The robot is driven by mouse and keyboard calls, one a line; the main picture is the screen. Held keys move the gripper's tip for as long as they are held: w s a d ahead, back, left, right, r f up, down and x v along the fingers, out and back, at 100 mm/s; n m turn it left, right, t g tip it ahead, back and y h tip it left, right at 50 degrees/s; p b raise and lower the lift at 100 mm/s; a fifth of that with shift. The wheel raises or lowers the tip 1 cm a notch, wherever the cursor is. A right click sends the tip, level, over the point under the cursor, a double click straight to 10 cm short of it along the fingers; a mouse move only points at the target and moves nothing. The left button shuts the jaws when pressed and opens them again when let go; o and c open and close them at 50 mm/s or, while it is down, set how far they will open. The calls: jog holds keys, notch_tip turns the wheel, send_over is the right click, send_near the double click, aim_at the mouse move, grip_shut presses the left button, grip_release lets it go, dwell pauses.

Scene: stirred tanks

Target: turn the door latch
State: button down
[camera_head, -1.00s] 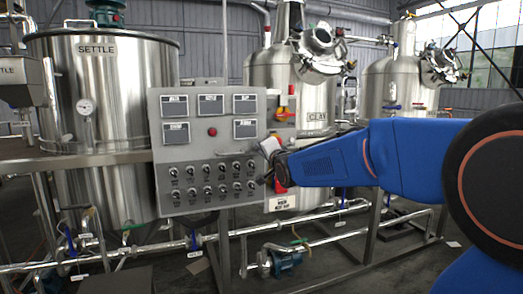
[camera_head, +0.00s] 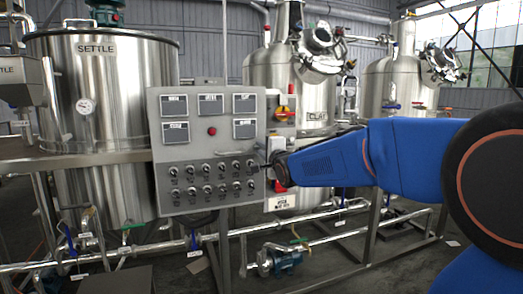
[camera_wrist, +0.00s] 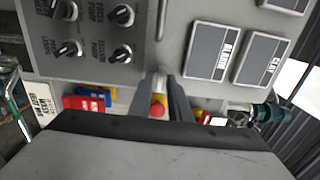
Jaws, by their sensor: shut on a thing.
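The grey control panel (camera_head: 180,150) stands at the middle left of the head view. In the wrist view its face (camera_wrist: 180,52) fills the upper part. My gripper (camera_wrist: 163,82) is at the panel's edge, the right edge in the head view. Its two dark fingers are close together, shut on a small pale metal piece (camera_wrist: 160,76) that looks like the door latch. Most of that piece is hidden between the fingers, so its angle cannot be told. In the head view my gripper (camera_head: 268,162) hides the latch.
A yellow part with a red button (camera_wrist: 158,106) shows behind the fingers. A metal bar handle (camera_wrist: 162,20) sits on the panel, near several black knobs (camera_wrist: 122,15). A red-yellow switch (camera_head: 283,114) is above my gripper. Pipes (camera_head: 330,215) run below; steel tanks (camera_head: 105,80) stand behind.

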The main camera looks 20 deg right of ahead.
jog(key=c, duration=1.9)
grip_release()
jog(key=shift+o, duration=0.2)
jog(key=s, duration=1.7)
jog(key=shift+s+d, duration=0.2)
jog(key=shift+d, duration=0.15)
jog(key=s+f+n+g, duration=1.3)
jog(key=s+f+n, duration=0.4)
jog(key=s+f, duration=1)
jog(key=s, duration=0.2)
jog(key=shift+s+a+n+h, duration=0.3)
jog(key=shift+a+n, duration=0.05)
jog(key=shift+n, duration=0.05)
